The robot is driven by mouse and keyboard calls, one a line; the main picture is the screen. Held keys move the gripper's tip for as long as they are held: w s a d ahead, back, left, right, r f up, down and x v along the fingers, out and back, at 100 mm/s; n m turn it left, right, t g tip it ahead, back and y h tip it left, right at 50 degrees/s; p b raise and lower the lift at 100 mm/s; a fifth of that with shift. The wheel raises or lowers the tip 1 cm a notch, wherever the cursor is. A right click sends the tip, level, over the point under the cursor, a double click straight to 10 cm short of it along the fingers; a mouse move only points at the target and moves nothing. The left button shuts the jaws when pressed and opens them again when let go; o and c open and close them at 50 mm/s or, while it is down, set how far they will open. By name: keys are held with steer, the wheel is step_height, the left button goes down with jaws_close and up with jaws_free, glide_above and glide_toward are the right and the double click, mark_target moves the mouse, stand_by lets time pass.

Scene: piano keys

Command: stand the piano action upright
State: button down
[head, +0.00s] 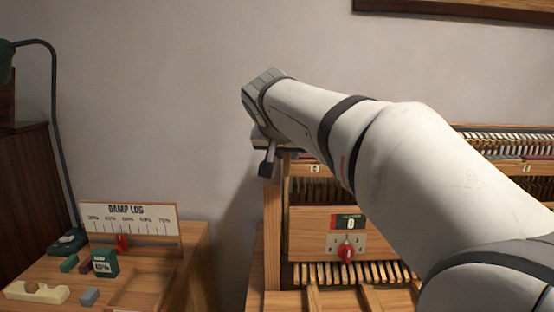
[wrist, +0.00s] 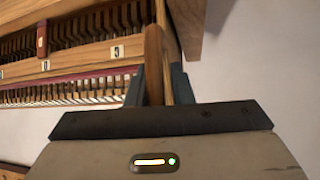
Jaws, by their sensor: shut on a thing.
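The piano action (head: 480,140) shows behind my arm in the head view as a long wooden frame with rows of small parts. Much of it is hidden by my arm, and I cannot tell its exact tilt. The wrist view shows its rail (wrist: 75,62) with numbered labels and a reddish strip below. My gripper (wrist: 158,88) is shut on a rounded wooden end piece (wrist: 154,50) of the frame, with a dark finger on each side. In the head view my gripper (head: 267,152) is at the frame's left end, its grip partly hidden.
A wooden panel (head: 305,235) with a red knob (head: 346,254) and a display reading 0 sits below my arm. At left, a side table (head: 190,262) holds a DAMP LOG board (head: 130,222), a green block (head: 104,263) and a lamp (head: 62,130). Bare wall is behind.

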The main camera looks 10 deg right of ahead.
steer(key=shift+s+d+f, duration=0.1)
steer(key=shift+d+f, duration=0.05)
steer(key=shift+f, duration=0.2)
steer(key=c, duration=1.4)
jaws_free()
steer(key=shift+s+d+r, duration=0.1)
steer(key=shift+r, duration=0.05)
steer(key=shift+r, duration=0.1)
steer(key=shift+s+a+r, duration=0.2)
steer(key=shift+a+r, duration=0.05)
steer(key=v, duration=0.7)
steer(key=shift+f+p, duration=0.1)
steer(key=shift+p, duration=0.2)
